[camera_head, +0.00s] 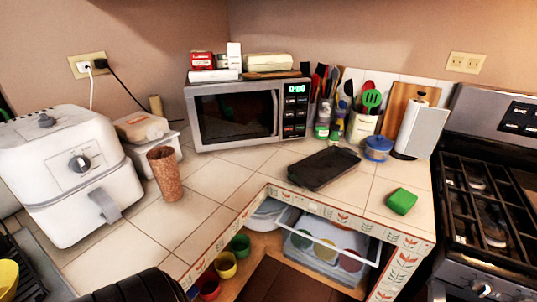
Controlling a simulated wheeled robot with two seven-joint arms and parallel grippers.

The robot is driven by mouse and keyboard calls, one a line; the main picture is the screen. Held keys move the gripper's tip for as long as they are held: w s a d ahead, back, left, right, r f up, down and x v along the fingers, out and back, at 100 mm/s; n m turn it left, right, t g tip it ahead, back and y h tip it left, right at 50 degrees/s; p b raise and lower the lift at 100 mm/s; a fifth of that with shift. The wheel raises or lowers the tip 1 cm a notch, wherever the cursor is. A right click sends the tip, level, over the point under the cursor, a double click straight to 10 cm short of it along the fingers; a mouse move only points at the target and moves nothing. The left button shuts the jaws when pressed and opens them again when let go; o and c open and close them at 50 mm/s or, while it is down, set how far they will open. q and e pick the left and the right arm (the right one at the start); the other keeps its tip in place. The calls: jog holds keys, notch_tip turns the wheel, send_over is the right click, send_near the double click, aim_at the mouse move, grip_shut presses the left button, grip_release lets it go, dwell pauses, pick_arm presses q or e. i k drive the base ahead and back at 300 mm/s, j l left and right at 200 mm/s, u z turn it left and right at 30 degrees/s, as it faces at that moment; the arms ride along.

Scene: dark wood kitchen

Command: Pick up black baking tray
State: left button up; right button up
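The black baking tray (323,168) lies flat on the tiled corner counter, in front of the microwave and left of a blue-lidded container. Nothing covers it, and its near edge is close to the counter's front edge. A dark rounded shape at the bottom left looks like part of my own arm. No fingers of either gripper show in the head view.
A microwave (248,112) stands behind the tray, and a blue-lidded container (378,149) and green sponge (402,201) sit to its right. A white air fryer (72,172) and brown cup (165,174) are left. Below the counter is an open drawer (328,252).

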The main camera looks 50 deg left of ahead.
aim_at(315, 172)
jog(key=u, duration=0.95)
jog(key=i, duration=0.1)
jog(key=l+z, duration=0.05)
